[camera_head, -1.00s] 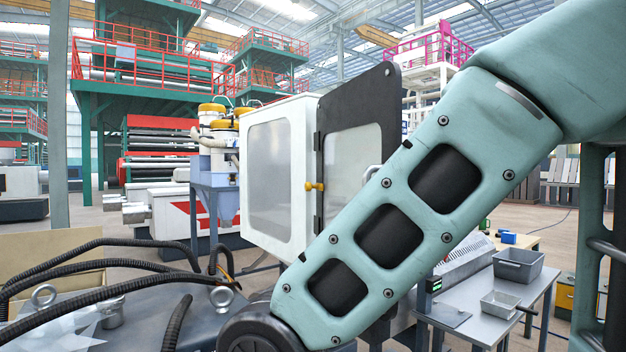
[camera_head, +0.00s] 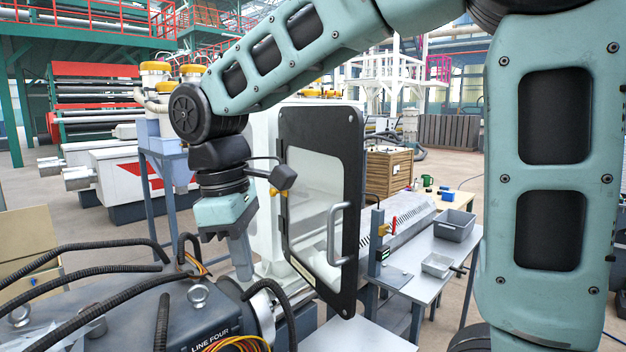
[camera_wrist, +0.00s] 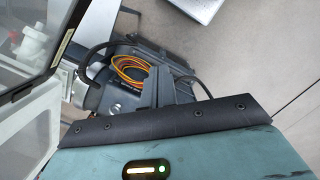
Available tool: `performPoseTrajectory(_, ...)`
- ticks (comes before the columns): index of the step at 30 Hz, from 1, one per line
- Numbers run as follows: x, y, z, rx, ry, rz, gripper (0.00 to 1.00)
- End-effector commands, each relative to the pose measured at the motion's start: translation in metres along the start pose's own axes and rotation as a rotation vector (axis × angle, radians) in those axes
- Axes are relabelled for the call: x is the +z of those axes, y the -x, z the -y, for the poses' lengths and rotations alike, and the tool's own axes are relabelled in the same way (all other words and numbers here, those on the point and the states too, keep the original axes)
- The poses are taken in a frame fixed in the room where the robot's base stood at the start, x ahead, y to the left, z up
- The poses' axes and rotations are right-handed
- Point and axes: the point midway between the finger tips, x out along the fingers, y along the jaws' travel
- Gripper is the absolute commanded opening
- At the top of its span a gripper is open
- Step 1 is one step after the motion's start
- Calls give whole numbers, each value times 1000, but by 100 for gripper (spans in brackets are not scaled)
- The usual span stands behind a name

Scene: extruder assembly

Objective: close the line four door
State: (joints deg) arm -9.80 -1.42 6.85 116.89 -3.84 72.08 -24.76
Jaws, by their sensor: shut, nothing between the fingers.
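The line four door (camera_head: 352,150) stands open on the white cabinet (camera_head: 264,135). It has a black frame, a clear window and a grey handle (camera_head: 338,235) on its right side. My gripper (camera_head: 242,262) points down, shut and empty, left of the door and apart from its handle, above the dark machine (camera_head: 165,310) marked LINE FOUR. In the wrist view the door's dark frame and window (camera_wrist: 28,45) show at the upper left, and my gripper (camera_wrist: 158,85) is over the machine. The cabinet is partly hidden by my arm and the door.
Black hoses (camera_head: 85,265) and lifting eyes rise from the machine. Floor shows between the door and the machinery at the left.

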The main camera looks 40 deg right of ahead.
Motion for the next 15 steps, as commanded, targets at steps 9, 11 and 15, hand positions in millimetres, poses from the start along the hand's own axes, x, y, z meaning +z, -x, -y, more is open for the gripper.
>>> performPoseTrajectory(9, 46, 118, -67, -4, -15, 88, 0)
performPoseTrajectory(11, 50, 121, -70, -6, -16, 95, 0)
performPoseTrajectory(15, 52, 115, -72, -7, -15, 100, 0)
